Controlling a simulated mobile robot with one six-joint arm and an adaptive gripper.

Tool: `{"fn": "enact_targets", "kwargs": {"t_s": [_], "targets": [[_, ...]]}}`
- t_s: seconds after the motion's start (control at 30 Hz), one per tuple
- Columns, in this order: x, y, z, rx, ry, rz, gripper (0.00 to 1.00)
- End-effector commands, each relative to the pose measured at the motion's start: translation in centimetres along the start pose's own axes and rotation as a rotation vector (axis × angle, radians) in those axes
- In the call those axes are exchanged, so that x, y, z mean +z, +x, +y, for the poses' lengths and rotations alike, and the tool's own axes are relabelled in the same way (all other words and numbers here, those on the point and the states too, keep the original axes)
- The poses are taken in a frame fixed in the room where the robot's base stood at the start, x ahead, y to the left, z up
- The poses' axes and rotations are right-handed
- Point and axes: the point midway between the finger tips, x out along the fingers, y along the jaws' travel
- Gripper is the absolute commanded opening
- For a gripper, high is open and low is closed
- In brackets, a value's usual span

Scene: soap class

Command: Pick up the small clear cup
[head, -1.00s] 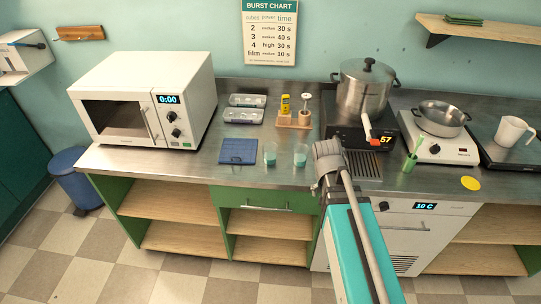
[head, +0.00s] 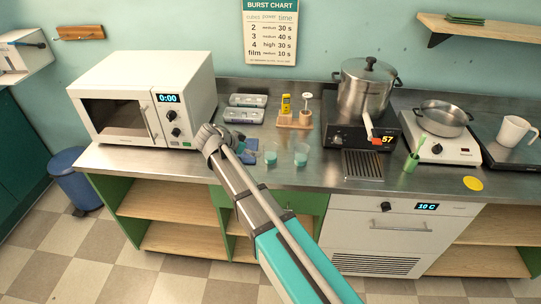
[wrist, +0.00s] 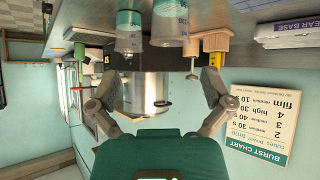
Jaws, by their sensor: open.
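Two small clear cups with teal contents stand side by side on the steel counter in the head view: a left cup (head: 270,154) and a right cup (head: 301,155). They look alike, so I cannot tell which one the task means. Both also show upside down at the top of the wrist view, one at left (wrist: 130,32) and one at right (wrist: 170,25), with printed marks. My gripper (head: 236,143) is just left of the left cup, apart from it. In the wrist view its fingers (wrist: 150,92) are spread and empty.
A microwave (head: 140,100) stands at left, close to my gripper. A steel pot (head: 362,92) on a hot plate is at right. Counter in front of the cups is narrow.

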Motion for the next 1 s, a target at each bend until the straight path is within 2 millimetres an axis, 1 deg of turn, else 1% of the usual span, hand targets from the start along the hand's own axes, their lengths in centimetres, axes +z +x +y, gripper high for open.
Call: {"fn": "enact_targets", "kwargs": {"t_s": [0.03, 0.17, 0.57, 0.77, 1.0], "targets": [[0.2, -0.6, -0.8, -0.009, 0.014, 0.015, 1.00], [0.3, -1.3, -1.6, -0.020, 0.042, 0.039, 1.00], [0.3, -1.3, -1.6, -0.021, 0.048, 0.042, 1.00], [0.4, -0.2, -1.6, -0.021, 0.049, 0.041, 1.00], [0.4, 2.7, -1.6, -0.019, 0.049, 0.041, 1.00]]}}
